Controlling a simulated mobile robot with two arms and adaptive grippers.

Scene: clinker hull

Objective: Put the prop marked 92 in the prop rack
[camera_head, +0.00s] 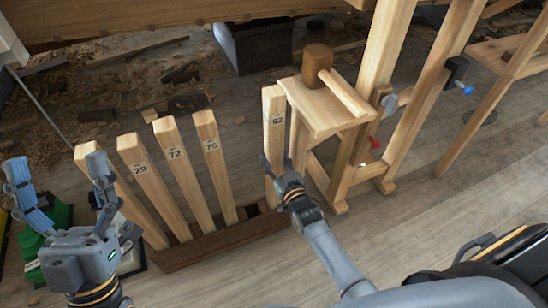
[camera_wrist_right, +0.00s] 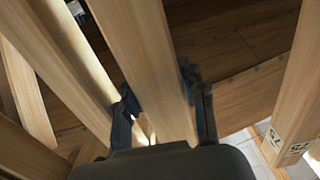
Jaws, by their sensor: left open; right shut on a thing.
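The prop marked 92 (camera_head: 273,135) is a pale wooden post, roughly upright at the right end of the prop rack (camera_head: 205,246). My right gripper (camera_head: 279,176) is shut on it below the label. In the right wrist view the prop (camera_wrist_right: 150,60) passes between the two fingers (camera_wrist_right: 160,92). Its foot is by the rack's right end; I cannot tell whether it sits in a slot. The rack is a low dark-brown trough holding several leaning props, among them 29 (camera_head: 143,180), 72 (camera_head: 180,170) and 75 (camera_head: 213,165). My left gripper (camera_head: 65,188) is open and empty at the left.
A wooden stand (camera_head: 315,112) with a mallet (camera_head: 328,75) on it stands close right of prop 92. Timber posts (camera_head: 425,90) rise beyond. A green object (camera_head: 30,240) lies at far left. Shavings litter the floor behind; the floor (camera_head: 440,205) at right is clear.

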